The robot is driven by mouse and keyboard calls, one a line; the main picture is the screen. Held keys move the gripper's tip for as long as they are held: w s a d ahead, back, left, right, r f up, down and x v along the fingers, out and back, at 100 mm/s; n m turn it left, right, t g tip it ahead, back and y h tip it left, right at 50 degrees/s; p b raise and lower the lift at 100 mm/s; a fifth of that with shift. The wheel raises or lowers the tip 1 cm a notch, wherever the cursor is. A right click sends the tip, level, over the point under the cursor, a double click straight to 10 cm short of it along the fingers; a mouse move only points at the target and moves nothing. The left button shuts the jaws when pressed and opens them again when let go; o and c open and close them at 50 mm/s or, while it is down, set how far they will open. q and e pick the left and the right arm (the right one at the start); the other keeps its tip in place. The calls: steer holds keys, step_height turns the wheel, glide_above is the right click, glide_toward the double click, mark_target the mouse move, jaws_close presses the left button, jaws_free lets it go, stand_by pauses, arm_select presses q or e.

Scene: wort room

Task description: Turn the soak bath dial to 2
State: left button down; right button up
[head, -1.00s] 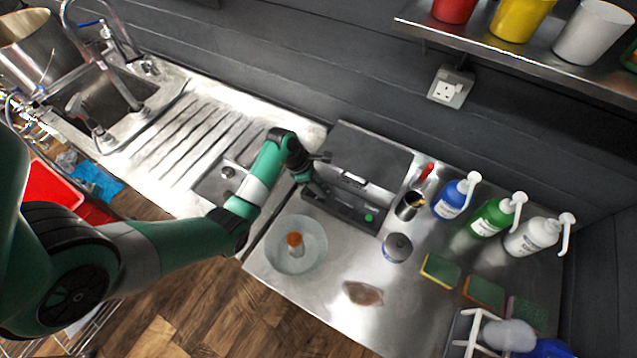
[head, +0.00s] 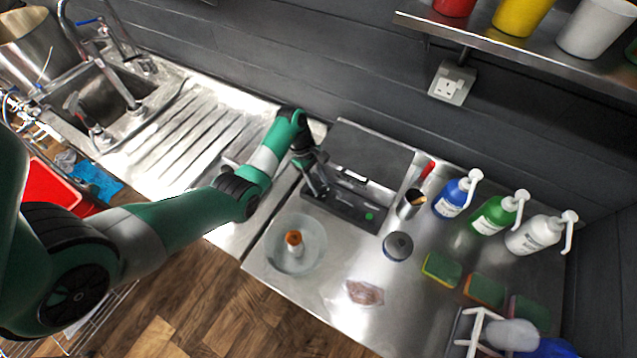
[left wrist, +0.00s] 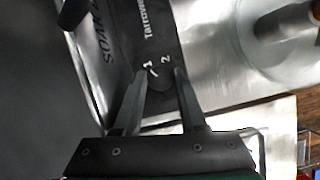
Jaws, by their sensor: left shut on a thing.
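The soak bath (head: 372,155) is a grey steel box with a dark front panel (head: 345,209) on the steel bench. My left gripper (head: 322,194) reaches down to the left end of that panel. In the left wrist view, my left gripper (left wrist: 158,84) has its two fingers on either side of the dark dial (left wrist: 157,90), shut on it. The white numerals 1 and 2 show just beyond the dial. A short white mark lies close by the 1. Much of the dial is dark and hard to make out.
A round clear bowl (head: 273,250) holding an orange-capped bottle (head: 294,241) stands close to the panel's near left. The sink and drainer are at left.

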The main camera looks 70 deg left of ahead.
stand_by(0.5)
arm_select(q)
steer(key=shift+c, duration=2.3)
jaws_free()
steer(key=shift+s, duration=0.1)
